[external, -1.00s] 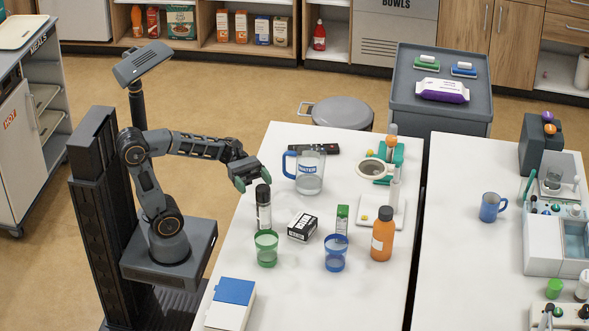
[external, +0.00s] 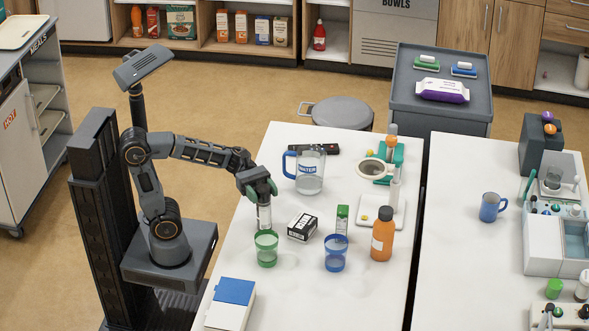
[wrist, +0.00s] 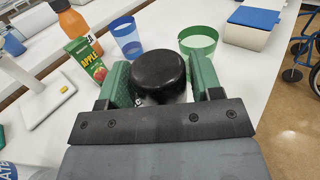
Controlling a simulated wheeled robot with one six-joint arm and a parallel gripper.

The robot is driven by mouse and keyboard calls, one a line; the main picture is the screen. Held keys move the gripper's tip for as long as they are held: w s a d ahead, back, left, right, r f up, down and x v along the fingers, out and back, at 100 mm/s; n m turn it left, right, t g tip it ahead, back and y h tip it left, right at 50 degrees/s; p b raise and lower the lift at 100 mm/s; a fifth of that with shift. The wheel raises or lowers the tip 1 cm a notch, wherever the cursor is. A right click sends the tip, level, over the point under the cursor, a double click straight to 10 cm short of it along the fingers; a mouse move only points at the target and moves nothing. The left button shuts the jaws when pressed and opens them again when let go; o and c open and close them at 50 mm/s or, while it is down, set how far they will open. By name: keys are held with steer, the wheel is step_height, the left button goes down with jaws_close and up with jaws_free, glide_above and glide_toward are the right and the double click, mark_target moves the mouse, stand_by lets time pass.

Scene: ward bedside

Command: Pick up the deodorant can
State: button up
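The deodorant can (external: 264,217) stands upright on the white table, behind the green cup, with a pale body below a dark top. In the external view my gripper (external: 262,190) is over its upper part, hiding the cap. In the wrist view the round black cap (wrist: 160,74) sits between the two green fingers of my gripper (wrist: 162,82). The fingers straddle the can and look open, with a narrow gap at the sides. The lower body is hidden in the wrist view.
Close by stand a green cup (external: 266,248), a black-and-white box (external: 302,227), a green apple juice carton (external: 342,219), a blue cup (external: 335,253) and an orange bottle (external: 382,235). A water jug (external: 310,172) stands behind. The table's left edge is near.

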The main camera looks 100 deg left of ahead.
steer(key=c, duration=0.9)
